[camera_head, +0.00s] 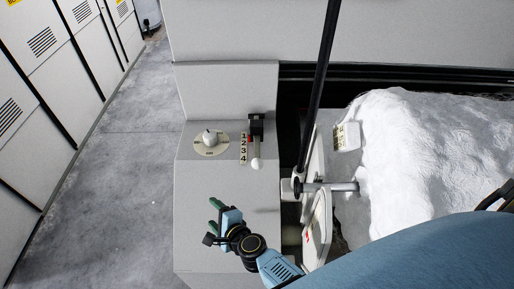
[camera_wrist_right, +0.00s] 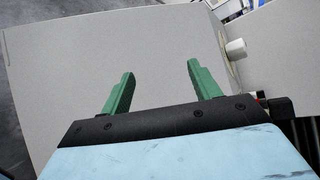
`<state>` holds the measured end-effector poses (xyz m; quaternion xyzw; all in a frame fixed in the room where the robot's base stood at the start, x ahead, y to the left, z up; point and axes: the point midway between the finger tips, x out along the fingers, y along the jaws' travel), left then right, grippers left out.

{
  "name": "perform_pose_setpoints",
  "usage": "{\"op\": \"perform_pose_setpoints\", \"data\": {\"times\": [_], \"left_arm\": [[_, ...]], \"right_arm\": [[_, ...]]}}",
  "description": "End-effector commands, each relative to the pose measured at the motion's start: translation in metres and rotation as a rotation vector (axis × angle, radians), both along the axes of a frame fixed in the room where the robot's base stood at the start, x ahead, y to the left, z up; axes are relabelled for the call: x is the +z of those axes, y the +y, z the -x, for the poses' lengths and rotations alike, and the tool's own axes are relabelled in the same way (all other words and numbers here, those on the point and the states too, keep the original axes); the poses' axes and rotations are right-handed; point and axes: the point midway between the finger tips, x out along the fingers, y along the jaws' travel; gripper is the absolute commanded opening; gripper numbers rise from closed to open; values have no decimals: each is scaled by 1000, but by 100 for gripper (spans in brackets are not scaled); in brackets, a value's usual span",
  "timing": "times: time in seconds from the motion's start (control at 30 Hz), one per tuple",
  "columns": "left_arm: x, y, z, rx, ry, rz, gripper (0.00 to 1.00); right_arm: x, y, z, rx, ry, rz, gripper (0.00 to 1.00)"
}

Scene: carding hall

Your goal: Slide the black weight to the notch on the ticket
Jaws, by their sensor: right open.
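A black block (camera_head: 256,125), which looks like the weight, sits at the far end of a short slide beside a number strip (camera_head: 243,149) marked 1 to 4. A white round knob (camera_head: 257,164) is at the near end of that slide. A small white card (camera_head: 347,137) with marks too small to read, perhaps the ticket, lies against the white fibre. My right gripper (camera_head: 214,215) is open and empty, nearer me and left of the slide, apart from the weight. In the right wrist view its green fingers (camera_wrist_right: 160,80) are spread over grey panel. My left gripper is out of view.
A white dial knob (camera_head: 210,138) stands left of the number strip on the grey cabinet (camera_head: 200,185). A black rod (camera_head: 319,85) slants up to the right of the slide. White fibre (camera_head: 420,135) fills the right. The cabinet's near top is mostly bare.

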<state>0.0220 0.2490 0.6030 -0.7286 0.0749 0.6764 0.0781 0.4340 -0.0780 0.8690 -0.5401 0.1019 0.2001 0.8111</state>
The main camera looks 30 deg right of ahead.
Motion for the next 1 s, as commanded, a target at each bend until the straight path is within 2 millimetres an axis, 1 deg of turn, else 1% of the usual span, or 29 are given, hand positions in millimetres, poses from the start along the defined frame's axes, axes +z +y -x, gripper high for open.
{"op": "perform_pose_setpoints", "data": {"times": [0.03,0.07,0.1,0.2,0.3,0.43,0.53,0.63,0.77,1.0], "left_arm": [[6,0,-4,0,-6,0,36],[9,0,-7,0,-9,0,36],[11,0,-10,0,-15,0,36],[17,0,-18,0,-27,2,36],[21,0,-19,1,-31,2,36],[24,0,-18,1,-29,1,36],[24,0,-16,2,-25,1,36],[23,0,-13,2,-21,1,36],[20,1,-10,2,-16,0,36],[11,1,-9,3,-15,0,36]], "right_arm": [[44,-23,-30,-183,-47,-145,62],[64,-40,-42,-290,-66,-234,62],[87,-61,-55,-423,-88,-353,62],[130,-107,-69,-694,-119,-628,62],[153,-138,-71,-880,-127,-849,62],[166,-157,-69,-1011,-122,-1024,62],[168,-163,-70,-1047,-118,-1079,62],[165,-167,-77,-1054,-117,-1089,62],[157,-176,-94,-1051,-117,-1086,62],[138,-194,-133,-1050,-116,-1084,62]]}}
